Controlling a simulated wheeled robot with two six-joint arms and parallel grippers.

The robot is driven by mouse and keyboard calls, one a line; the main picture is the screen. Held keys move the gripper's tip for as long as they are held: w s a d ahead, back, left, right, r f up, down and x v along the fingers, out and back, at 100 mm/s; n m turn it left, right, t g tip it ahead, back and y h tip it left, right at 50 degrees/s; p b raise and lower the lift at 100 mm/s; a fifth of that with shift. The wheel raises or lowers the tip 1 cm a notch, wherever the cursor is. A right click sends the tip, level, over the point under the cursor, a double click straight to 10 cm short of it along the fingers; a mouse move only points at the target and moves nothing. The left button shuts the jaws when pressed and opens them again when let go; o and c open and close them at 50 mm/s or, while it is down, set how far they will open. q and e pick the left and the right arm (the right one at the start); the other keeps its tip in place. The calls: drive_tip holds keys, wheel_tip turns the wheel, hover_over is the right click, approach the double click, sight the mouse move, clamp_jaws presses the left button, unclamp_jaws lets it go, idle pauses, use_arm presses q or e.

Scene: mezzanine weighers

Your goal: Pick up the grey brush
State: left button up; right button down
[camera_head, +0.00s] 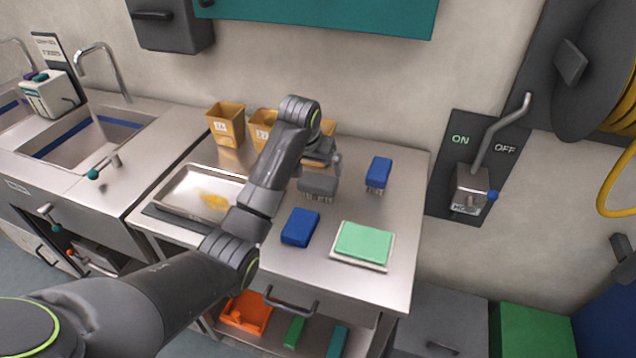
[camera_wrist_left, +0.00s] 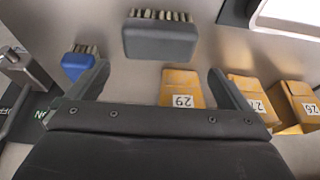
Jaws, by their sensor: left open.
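The grey brush (camera_head: 318,187) lies on the steel table, bristles toward the front of the table. In the left wrist view the grey brush (camera_wrist_left: 160,42) is whole, past the fingertips and roughly between their lines. My left gripper (camera_head: 326,162) is just behind and above the brush in the head view. Its two fingers stand apart with nothing between them in the left wrist view (camera_wrist_left: 158,78). I see no contact with the brush. My right gripper is not in view.
A blue brush (camera_head: 379,172) stands to the right of the grey one. A blue block (camera_head: 300,227) and a green pad (camera_head: 364,242) lie in front. A metal tray (camera_head: 172,207) is at left. Yellow numbered bins (camera_head: 226,125) line the wall side.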

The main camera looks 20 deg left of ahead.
sight(317, 179)
use_arm(q)
drive_tip(key=x, duration=0.4)
drive_tip(key=shift+w+f, duration=0.25)
drive_tip(key=shift+f, duration=0.25)
drive_tip(key=p+x, duration=0.1)
drive_tip(key=x, duration=0.2)
drive_tip(key=shift+s+f+p, duration=0.2)
drive_tip(key=shift+f+p, duration=0.15)
drive_tip(key=shift+f, duration=0.1)
drive_tip(key=shift+x, duration=0.8)
drive_tip(key=shift+d, duration=0.1)
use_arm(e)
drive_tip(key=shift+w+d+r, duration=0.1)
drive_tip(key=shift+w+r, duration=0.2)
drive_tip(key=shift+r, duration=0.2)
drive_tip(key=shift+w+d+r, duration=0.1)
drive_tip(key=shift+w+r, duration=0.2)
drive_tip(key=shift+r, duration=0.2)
use_arm(q)
drive_tip(key=c, duration=0.7)
drive_tip(key=shift+o, duration=0.2)
wheel_tip(317, 179, up, 10)
drive_tip(key=shift+r+b, duration=0.1)
drive_tip(key=shift+b, duration=0.8)
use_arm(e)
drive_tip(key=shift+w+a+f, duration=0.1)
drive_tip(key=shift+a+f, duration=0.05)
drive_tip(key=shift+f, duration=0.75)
